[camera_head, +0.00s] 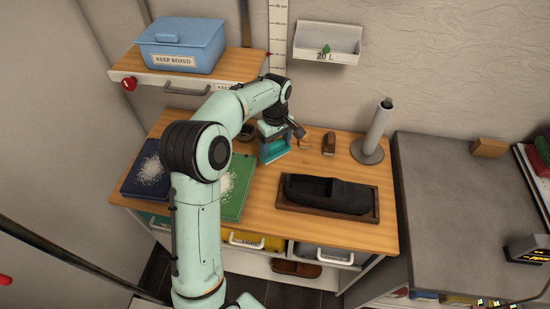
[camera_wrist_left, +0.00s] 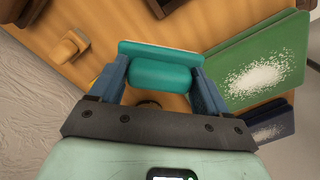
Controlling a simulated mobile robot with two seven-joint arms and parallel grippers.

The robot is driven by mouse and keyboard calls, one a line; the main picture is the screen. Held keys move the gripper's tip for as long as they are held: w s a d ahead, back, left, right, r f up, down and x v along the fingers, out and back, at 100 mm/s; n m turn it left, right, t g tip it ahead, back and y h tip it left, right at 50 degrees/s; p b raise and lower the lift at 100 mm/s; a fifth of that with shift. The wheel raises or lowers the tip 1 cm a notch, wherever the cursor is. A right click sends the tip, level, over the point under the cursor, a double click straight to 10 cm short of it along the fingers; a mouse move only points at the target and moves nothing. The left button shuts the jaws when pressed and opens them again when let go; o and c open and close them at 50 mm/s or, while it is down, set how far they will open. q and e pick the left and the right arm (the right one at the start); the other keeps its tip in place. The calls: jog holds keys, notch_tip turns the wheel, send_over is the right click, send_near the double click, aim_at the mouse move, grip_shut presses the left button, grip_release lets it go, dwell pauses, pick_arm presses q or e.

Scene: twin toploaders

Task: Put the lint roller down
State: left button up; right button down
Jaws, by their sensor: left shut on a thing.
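My left gripper (camera_head: 275,138) is over the back middle of the wooden worktop (camera_head: 258,205). Its blue fingers are shut on a teal object (camera_head: 276,149), which I take to be the lint roller. In the left wrist view the lint roller (camera_wrist_left: 158,75) is a rounded teal bar with a flat, pale-edged part, held across between the two fingertips. I cannot tell whether it touches the worktop. My right gripper is not in view.
A green mat (camera_head: 236,200) and a blue mat (camera_head: 146,180), both with white grains, lie at the left. A brown block (camera_head: 329,143) and an upright white cylinder (camera_head: 376,130) stand behind. Worktop is bare left of the tray.

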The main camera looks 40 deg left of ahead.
aim_at(276, 157)
pick_arm(q)
jog(key=shift+w+f, duration=0.1)
jog(key=shift+f, duration=3.2)
jog(key=shift+f, duration=0.15)
jog(key=o, duration=1.2)
jog(key=shift+c, duration=0.2)
